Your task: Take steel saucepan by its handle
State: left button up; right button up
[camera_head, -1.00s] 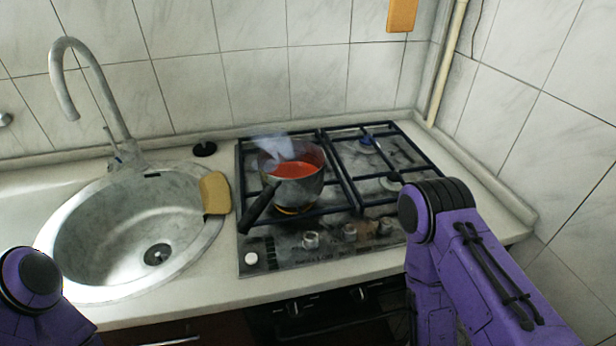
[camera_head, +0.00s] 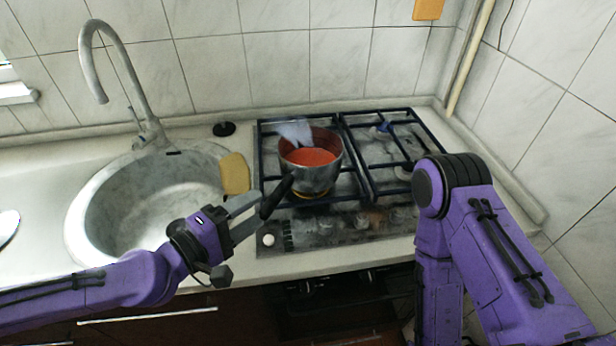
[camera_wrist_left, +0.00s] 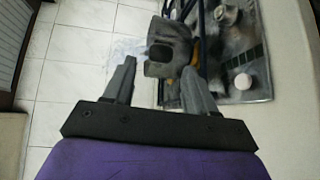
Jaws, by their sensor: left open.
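The steel saucepan (camera_head: 318,178) stands on the left front burner of the hob, with red liquid inside and steam above it. Its black handle (camera_head: 277,196) points toward the front left. My left gripper (camera_head: 246,212) is open, its fingers just left of the handle's end. In the left wrist view the dark end of the handle (camera_wrist_left: 168,50) shows ahead, between and beyond the two open fingers (camera_wrist_left: 158,82); I cannot tell whether they touch it. My right arm (camera_head: 470,230) stands at the right; its gripper is out of view.
The hob (camera_head: 360,222) has dark grates and knobs along its front. A round sink (camera_head: 95,215) with a tall tap (camera_head: 118,60) lies to the left. A yellow sponge (camera_head: 235,173) sits on the sink's right rim. Tiled walls close off the back and right.

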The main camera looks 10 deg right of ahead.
aim_at(272, 198)
pick_arm(q)
jog(key=x, duration=0.5)
jog(key=shift+w+d+r, duration=0.15)
jog(key=shift+w+d, duration=0.05)
jog(key=shift+d, duration=0.2)
jog(key=shift+s+a, duration=0.1)
jog(key=shift+s, duration=0.05)
jog(key=c, duration=0.9)
grip_shut()
jog(key=shift+r, duration=0.15)
